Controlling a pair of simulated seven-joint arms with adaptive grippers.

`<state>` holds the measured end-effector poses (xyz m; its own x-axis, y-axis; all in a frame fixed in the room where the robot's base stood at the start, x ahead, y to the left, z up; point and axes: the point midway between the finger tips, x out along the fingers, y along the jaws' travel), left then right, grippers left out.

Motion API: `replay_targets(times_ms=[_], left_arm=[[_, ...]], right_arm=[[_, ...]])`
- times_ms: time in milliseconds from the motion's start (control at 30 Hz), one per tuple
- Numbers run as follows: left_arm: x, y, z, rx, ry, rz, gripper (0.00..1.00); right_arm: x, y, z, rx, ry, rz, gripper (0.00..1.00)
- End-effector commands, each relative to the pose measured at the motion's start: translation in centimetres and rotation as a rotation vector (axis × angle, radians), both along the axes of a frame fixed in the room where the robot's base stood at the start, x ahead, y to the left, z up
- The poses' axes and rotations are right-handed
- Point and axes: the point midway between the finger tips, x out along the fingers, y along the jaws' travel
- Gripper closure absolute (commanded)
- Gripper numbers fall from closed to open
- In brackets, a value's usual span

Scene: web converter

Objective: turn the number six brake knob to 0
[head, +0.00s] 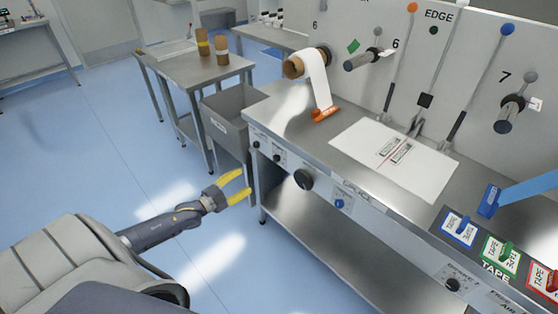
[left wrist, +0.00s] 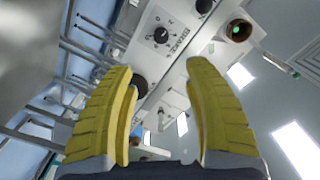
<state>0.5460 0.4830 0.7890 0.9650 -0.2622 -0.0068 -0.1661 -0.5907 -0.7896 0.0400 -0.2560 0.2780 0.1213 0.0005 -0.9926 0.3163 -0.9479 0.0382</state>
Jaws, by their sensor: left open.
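My left gripper (head: 246,183) is open and empty, with yellow fingers. It is in front of the steel bench's left end, apart from the panel. In the left wrist view a black dial knob (left wrist: 160,36) with a scale and the word BRAKE shows beyond and between the open fingers (left wrist: 160,68). Its number and exact setting are too small to read. In the head view two small dark knobs, a left one (head: 256,144) and a right one (head: 277,158), sit on the front panel. I cannot tell which is number six. My right gripper is not in view.
A larger black knob (head: 304,180) and a blue button (head: 339,204) are farther right on the panel. A grey bin (head: 226,128) stands beside the bench's left end. A paper roll (head: 316,75) hangs above. The floor around my left gripper is clear.

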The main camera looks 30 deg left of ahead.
Motion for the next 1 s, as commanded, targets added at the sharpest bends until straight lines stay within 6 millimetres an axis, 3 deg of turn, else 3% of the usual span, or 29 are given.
replay_targets(times_ms=[267,1000], left_arm=[[1.4,-0.2,0.2,0.03,-0.019,0.001,0.48],[11.7,-3.1,0.1,0.029,-0.016,0.001,0.48]], right_arm=[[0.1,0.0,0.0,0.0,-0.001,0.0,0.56],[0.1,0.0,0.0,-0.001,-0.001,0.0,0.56]])
